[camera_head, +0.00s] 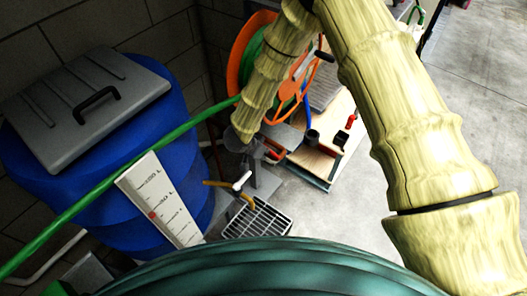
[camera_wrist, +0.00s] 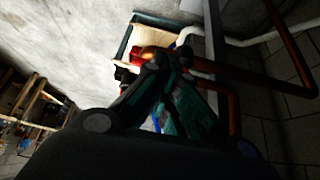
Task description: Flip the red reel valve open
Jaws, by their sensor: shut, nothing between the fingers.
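A small red part (camera_head: 274,150), which looks like the reel valve's handle, shows in the head view below the orange hose reel (camera_head: 240,62). It is partly hidden by my arm and gripper. In the wrist view a red-orange piece (camera_wrist: 149,52) shows just beyond my fingertips; it appears to be the same valve. My gripper (camera_wrist: 166,58) is shut and empty, its dark fingers together and close to this red piece. I cannot tell whether they touch it. The valve's handle position is too dark and small to read.
A blue barrel (camera_head: 100,190) with a grey lid (camera_head: 85,108) stands at left, a green hose (camera_head: 130,160) crossing before it. A brown pipe (camera_wrist: 287,45) runs at right in the wrist view.

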